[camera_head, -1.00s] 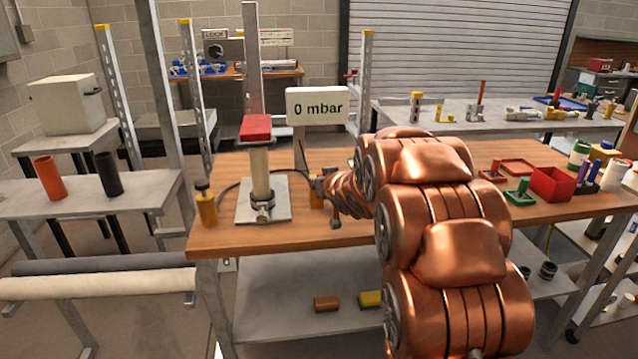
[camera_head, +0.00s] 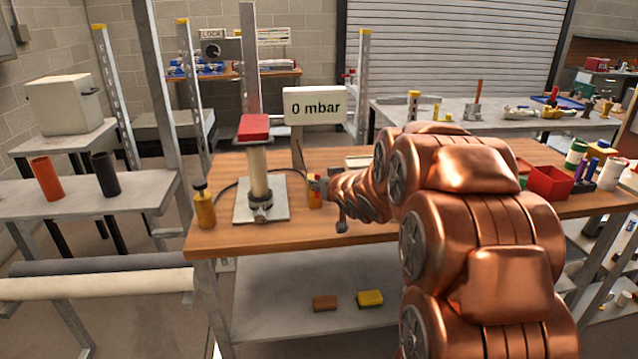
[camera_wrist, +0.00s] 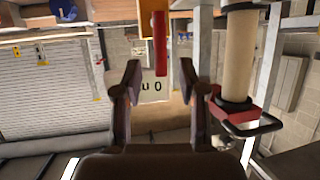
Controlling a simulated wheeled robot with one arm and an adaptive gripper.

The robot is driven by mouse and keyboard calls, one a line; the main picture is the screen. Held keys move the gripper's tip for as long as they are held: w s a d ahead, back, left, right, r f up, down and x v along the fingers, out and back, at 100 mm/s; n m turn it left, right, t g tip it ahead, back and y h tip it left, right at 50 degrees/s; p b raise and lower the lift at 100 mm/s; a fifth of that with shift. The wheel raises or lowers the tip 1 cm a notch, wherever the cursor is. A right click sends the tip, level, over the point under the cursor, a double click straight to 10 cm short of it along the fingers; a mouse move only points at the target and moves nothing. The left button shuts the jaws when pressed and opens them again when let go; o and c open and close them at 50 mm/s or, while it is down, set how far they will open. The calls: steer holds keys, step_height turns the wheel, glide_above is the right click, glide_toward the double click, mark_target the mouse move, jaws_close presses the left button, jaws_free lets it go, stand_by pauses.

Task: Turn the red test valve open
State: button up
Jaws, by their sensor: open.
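The red test valve shows in the wrist view as a narrow red lever (camera_wrist: 160,42) on a yellow-orange body. In the head view its yellow-orange body (camera_head: 314,196) stands on the wooden bench, right of the column, with its red part largely hidden by my gripper. My gripper (camera_wrist: 160,68) is open. In the wrist view the lever's end lies in line with the space between the fingertips, with a visible gap on each side. How deep it sits between them I cannot tell. In the head view my gripper (camera_head: 322,188) is right beside the valve.
A beige column (camera_head: 258,172) with a red cap (camera_head: 253,127) stands just left of the valve. A sign (camera_head: 315,107) reading "0 mbar" stands behind. A yellow bottle (camera_head: 205,208) is at the bench's left edge. A red bin (camera_head: 549,182) is far right.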

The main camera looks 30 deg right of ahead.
steer(key=v, duration=0.7)
stand_by(0.6)
steer(key=s+a+g+p, duration=0.3)
steer(key=s+a+g, duration=0.2)
steer(key=s, duration=0.8)
steer(key=s+a+f+n+g+y+p, duration=0.1)
steer(key=s+a+g+p, duration=0.2)
steer(key=s, duration=1.1)
steer(key=s+a+f+g+p, duration=0.1)
steer(key=s+a+g+p, duration=0.2)
steer(key=s+a+g, duration=0.4)
steer(key=s+a, duration=0.2)
steer(key=s, duration=0.4)
steer(key=shift+s+a+n+y, duration=0.25)
steer(key=shift+a+n+y, duration=0.05)
steer(key=shift+a, duration=0.1)
